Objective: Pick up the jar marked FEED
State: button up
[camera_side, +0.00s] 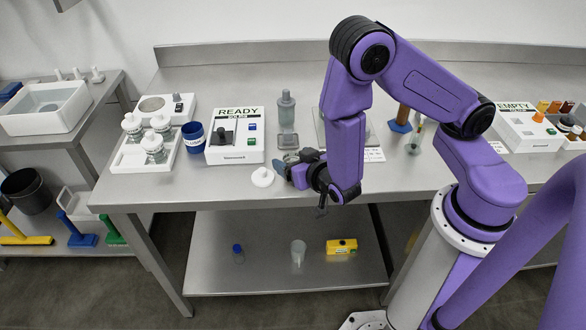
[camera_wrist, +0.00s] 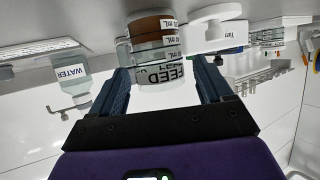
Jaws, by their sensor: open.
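The jar marked FEED (camera_wrist: 158,72) shows in the wrist view, where the picture is upside down. It is clear, with a brown layer at its table end, and its label reads inverted. My gripper (camera_wrist: 163,75) is open, with one dark blue finger on each side of the jar. Whether the fingers touch it I cannot tell. In the side view my gripper (camera_side: 284,166) is low over the front of the table; I cannot make out the jar there, where the gripper and wrist may hide it.
A white round piece (camera_side: 262,178) lies beside my gripper near the table's front edge. A WATER bottle (camera_wrist: 75,85) shows in the wrist view. A white tray (camera_side: 128,160) of jars stands left.

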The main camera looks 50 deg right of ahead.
jog(key=shift+x, duration=1.45)
jog(key=c, duration=1.2)
jog(key=shift+r, duration=0.1)
